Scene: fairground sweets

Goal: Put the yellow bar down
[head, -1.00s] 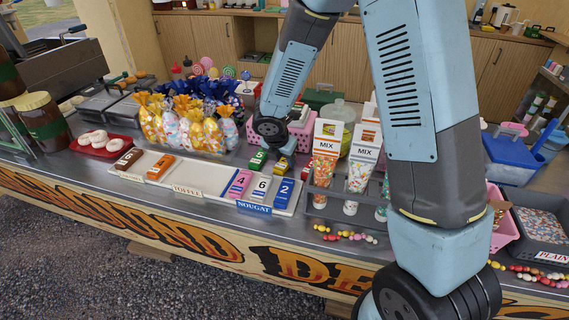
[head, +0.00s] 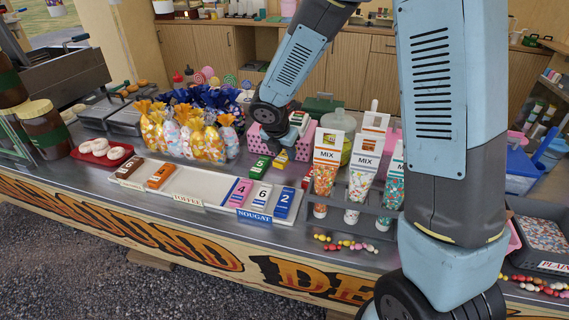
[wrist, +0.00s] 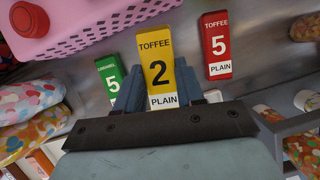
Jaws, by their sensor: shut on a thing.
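The yellow bar (wrist: 157,68), marked "TOFFEE 2 PLAIN", is between the two fingers of my gripper (wrist: 158,94) in the wrist view. My gripper is shut on it. In the head view the yellow bar (head: 281,159) shows small under my wrist, over the counter behind the tray. I cannot tell whether it touches the counter. A green caramel bar (wrist: 110,80) lies to its left, apart from it. A red toffee bar (wrist: 216,45) lies to its right, also apart. The green bar also shows in the head view (head: 260,168).
A long pale tray (head: 200,186) with several bars lies in front. A pink basket (wrist: 80,25) stands close behind. Wrapped sweet bags (head: 215,140) stand left. A grey rack (head: 350,215) with MIX cones (head: 363,168) is to the right. Bare counter shows around the yellow bar.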

